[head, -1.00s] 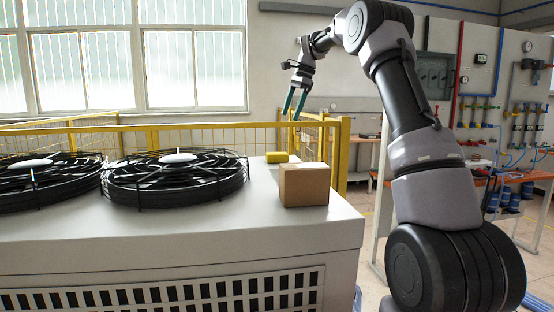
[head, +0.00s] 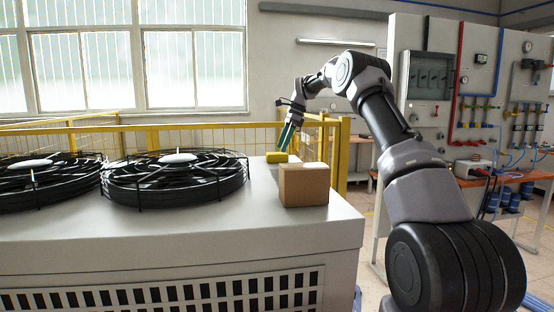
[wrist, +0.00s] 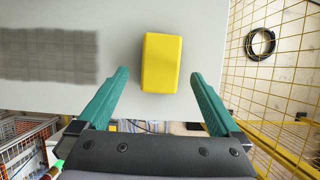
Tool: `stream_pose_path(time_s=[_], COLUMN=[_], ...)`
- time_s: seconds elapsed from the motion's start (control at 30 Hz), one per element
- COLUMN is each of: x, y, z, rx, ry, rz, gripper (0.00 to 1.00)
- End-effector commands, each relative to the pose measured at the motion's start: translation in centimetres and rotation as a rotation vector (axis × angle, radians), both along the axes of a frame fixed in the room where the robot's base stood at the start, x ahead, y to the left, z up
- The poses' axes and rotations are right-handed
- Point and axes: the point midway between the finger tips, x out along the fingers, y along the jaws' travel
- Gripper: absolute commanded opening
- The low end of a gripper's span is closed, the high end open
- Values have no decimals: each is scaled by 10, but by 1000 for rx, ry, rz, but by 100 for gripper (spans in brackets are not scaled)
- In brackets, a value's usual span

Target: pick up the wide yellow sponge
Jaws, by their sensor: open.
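The wide yellow sponge (head: 277,157) lies on the top of the white unit, behind a cardboard box. In the wrist view the sponge (wrist: 161,62) is a yellow block lying lengthwise up the picture, between the lines of the two fingers and a little beyond their tips. My gripper (head: 286,143) has green fingers and reaches down just above the sponge in the head view. In the wrist view my gripper (wrist: 160,76) is open with nothing between its fingers.
The cardboard box (head: 304,185) stands close in front of the sponge. A black fan (head: 175,180) is to the left on the white unit (head: 180,236). A yellow mesh fence (head: 343,157) runs behind and right of the unit.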

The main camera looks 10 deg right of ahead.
Motion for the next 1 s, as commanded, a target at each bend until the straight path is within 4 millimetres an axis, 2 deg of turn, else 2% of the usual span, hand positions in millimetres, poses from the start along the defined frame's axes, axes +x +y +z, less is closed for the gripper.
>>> stream_pose_path(time_s=[0.2,0.5,0.53,0.57,0.6,0.73,0.77,1.0], x=[1,1,1,1,1,1,1,1], y=[15,18,18,18,18,18,18,18], z=[-29,-35,-35,-34,-34,-34,-34,-32], rx=[1,1,1,0,0,0,0,0], ry=[3,1,1,1,1,1,1,0], rz=[0,0,0,0,0,0,0,1], gripper=[100,100,96,85,69,20,15,15])
